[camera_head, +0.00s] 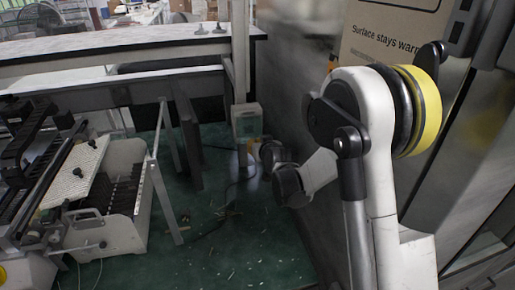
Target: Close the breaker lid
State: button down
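A small pale grey box (247,121), which looks like the breaker box, is fixed low on an upright post near the middle of the view. I cannot tell its lid apart, or whether it is open or shut. My arm reaches from the right toward this box.
A large grey machine panel (290,75) with a "Surface stays warm" sign (385,38) stands close on the right. A workbench (120,45) runs behind on the left. White-and-black equipment (112,215) stands at lower left. The green floor (235,245) between has scattered scraps and a cable.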

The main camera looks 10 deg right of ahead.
jog(key=shift+w+f+b, duration=0.35)
jog(key=shift+w+f, duration=0.2)
jog(key=shift+w, duration=0.05)
jog(key=shift+r, duration=0.1)
dwell(0.4)
